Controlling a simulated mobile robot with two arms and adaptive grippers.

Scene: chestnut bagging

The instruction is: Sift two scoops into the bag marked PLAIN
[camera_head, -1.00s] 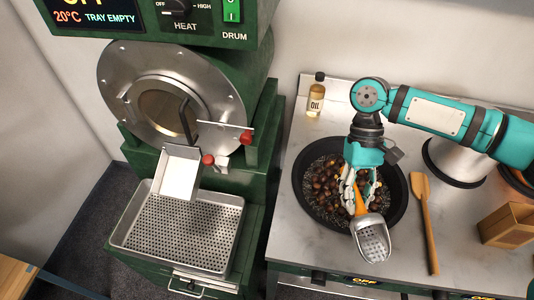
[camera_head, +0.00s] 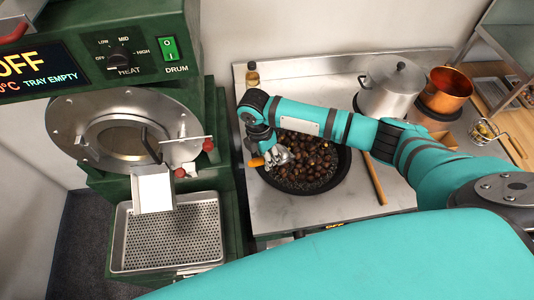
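My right arm reaches in from the right, and its gripper (camera_head: 270,152) is at the left part of a black pan (camera_head: 342,172). It is shut on a scoop with an orange handle (camera_head: 257,162). The fingers and the arm hide much of the scoop, and I cannot tell what is in it. Brown chestnuts (camera_head: 312,158) lie in the pan among dark small grains. My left gripper is not in view. No bag marked PLAIN shows.
A green roaster with a perforated tray (camera_head: 168,236) stands at the left; the tray looks empty. A wooden spatula (camera_head: 375,182) lies right of the pan. A lidded pot (camera_head: 392,88), a copper pot (camera_head: 446,88) and an oil bottle (camera_head: 252,75) stand at the back. My teal arm part covers the lower right.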

